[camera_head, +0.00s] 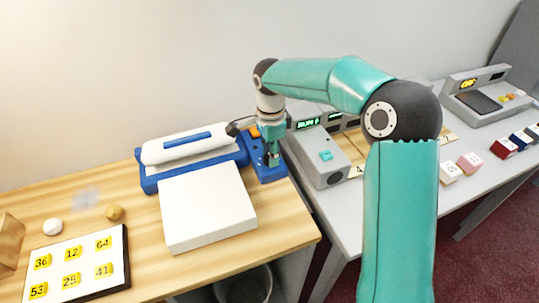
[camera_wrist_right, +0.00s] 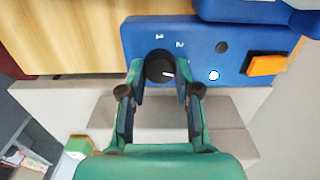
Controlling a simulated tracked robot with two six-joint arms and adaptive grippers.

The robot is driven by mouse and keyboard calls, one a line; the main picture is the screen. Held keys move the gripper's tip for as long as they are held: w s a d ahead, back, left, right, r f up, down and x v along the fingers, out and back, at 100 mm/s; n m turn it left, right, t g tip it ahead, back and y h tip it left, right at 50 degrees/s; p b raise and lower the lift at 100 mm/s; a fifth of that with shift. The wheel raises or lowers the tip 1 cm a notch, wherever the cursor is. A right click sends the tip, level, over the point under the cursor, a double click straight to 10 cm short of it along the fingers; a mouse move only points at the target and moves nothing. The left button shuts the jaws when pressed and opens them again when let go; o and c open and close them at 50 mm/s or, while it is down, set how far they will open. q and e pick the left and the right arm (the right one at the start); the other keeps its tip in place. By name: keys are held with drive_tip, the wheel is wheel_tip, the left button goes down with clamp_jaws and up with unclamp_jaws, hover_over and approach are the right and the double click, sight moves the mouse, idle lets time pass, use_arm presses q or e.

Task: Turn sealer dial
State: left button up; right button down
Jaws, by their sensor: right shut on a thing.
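The sealer (camera_head: 192,155) is a blue and white machine on the wooden counter, with a blue control panel (camera_head: 268,176) at its right end. In the right wrist view the black dial (camera_wrist_right: 160,67) sits on this panel (camera_wrist_right: 205,40), with a white pointer mark and the numerals 1 and 2 beside it. My right gripper (camera_head: 272,160) reaches down over the panel. In the wrist view its two fingers (camera_wrist_right: 163,76) stand on either side of the dial, shut on it. In the head view the gripper hides the dial. My left gripper is not in view.
An orange button (camera_wrist_right: 266,65) and a white lamp (camera_wrist_right: 213,75) are on the panel. A white block (camera_head: 207,207) lies in front of the sealer. A tray of yellow numbered tags (camera_head: 117,284) is at lower left. A grey device (camera_head: 318,155) stands close on the right.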

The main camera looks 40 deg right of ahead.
drive_tip(key=m, duration=0.3)
drive_tip(key=m+b, duration=0.1)
drive_tip(key=m, duration=0.2)
drive_tip(key=shift+w+a+r, duration=0.1)
drive_tip(key=shift+a, duration=0.05)
idle(0.3)
drive_tip(key=c, duration=1)
unclamp_jaws()
drive_tip(key=shift+o, duration=0.9)
wheel_tip(320, 180, up, 12)
